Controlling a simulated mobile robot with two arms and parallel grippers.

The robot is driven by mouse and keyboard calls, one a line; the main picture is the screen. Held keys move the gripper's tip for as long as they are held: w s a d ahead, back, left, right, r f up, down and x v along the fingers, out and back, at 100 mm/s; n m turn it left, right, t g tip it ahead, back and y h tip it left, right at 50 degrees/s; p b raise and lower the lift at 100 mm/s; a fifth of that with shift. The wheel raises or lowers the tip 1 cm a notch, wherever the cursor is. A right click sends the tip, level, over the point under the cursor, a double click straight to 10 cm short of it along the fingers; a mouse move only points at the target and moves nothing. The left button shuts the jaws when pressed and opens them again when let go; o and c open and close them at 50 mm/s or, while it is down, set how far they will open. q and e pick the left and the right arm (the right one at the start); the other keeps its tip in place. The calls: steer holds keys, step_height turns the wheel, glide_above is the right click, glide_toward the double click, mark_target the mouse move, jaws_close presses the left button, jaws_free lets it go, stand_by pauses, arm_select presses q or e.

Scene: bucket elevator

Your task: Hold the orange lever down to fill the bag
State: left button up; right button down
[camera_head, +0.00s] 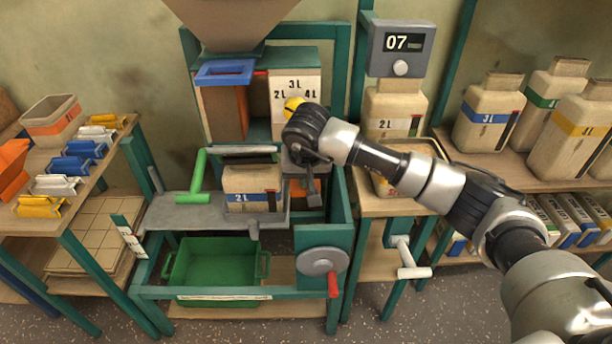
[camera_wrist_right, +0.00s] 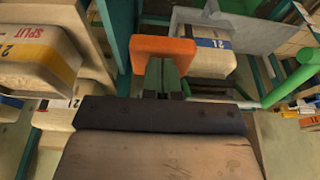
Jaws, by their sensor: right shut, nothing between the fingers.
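The orange lever (camera_wrist_right: 148,47) shows as a flat orange plate in the wrist view. In the head view the orange lever (camera_head: 297,190) is partly hidden behind my right gripper. My right gripper (camera_head: 314,193) points down at it, shut and empty; its fingertips (camera_wrist_right: 162,78) overlap the lever's near edge in the wrist view. Whether they touch it, I cannot tell. The bag with a blue 2L band (camera_head: 248,184) stands upright on the grey platform left of the lever, and it also shows in the wrist view (camera_wrist_right: 207,62). My left gripper is not in view.
A green handle (camera_head: 198,178) stands left of the bag. A hopper (camera_head: 230,22) hangs above, beside a 2L/3L/4L dial plate (camera_head: 293,83). A green tub (camera_head: 213,268) sits below. A red-handled crank wheel (camera_head: 322,262) is below the gripper. The display reads 07 (camera_head: 402,42).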

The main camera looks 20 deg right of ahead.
steer(key=shift+t, duration=0.7)
steer(key=f+b, duration=0.1)
steer(key=b, duration=0.1)
steer(key=f+b, duration=0.3)
steer(key=b, duration=0.1)
steer(key=shift+s+f, duration=0.25)
arm_select(q)
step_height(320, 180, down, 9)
steer(key=b, duration=0.3)
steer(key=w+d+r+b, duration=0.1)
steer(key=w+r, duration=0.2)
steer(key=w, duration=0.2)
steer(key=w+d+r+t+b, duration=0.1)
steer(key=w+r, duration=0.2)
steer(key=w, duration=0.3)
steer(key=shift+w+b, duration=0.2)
steer(key=shift+b, duration=0.15)
arm_select(e)
step_height(320, 180, down, 6)
steer(key=shift+w+d, duration=0.15)
steer(key=shift+w, duration=0.3)
steer(key=shift+f, duration=0.1)
